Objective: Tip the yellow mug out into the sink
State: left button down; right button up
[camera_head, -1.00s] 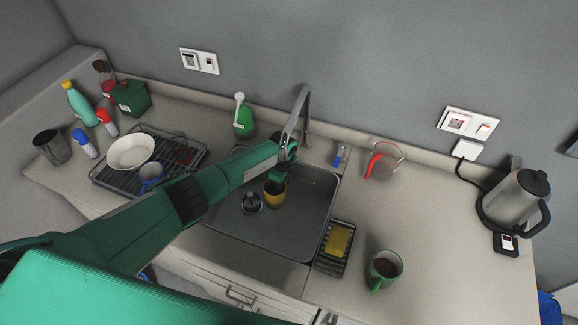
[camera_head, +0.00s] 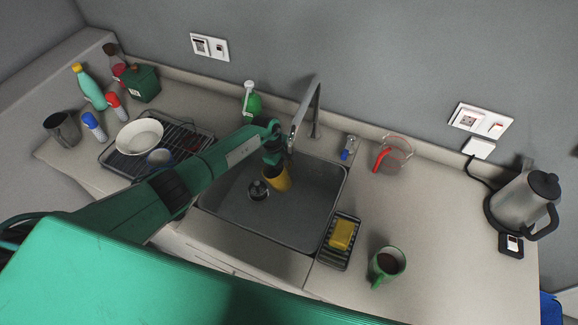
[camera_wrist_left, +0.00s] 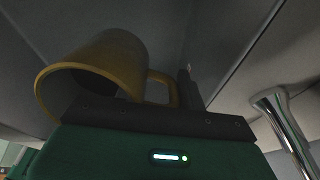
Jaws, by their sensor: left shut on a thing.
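The yellow mug (camera_head: 277,180) is in the grey sink (camera_head: 312,205), near the drain fitting (camera_head: 258,190). In the left wrist view the mug (camera_wrist_left: 112,62) lies tilted on its side, its mouth facing left and its handle beside a dark finger. My left gripper (camera_head: 272,160) is shut on the mug and reaches down into the sink from above. The gripper's dark finger (camera_wrist_left: 160,118) also shows in the left wrist view. The mug's inside is dark, and I cannot tell whether anything is in it. My right gripper is not in view.
The faucet (camera_head: 308,110) stands right behind my left gripper. A green soap bottle (camera_head: 252,104) is behind the sink. A sponge rack (camera_head: 340,240) and a green mug (camera_head: 387,264) are to the right. A dish rack (camera_head: 185,135) is to the left.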

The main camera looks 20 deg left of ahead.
pick_arm(q)
jog(key=a+r+h+b, duration=0.1)
jog(key=h+b, duration=0.1)
jog(key=a+r+t+h+b, duration=0.1)
jog(key=r+h, duration=0.1)
jog(key=s+a+r+h+b, duration=0.1)
jog(key=h+b, duration=0.1)
jog(key=shift+r+h+b, duration=0.3)
jog(key=shift+r, duration=0.1)
dwell(1.2)
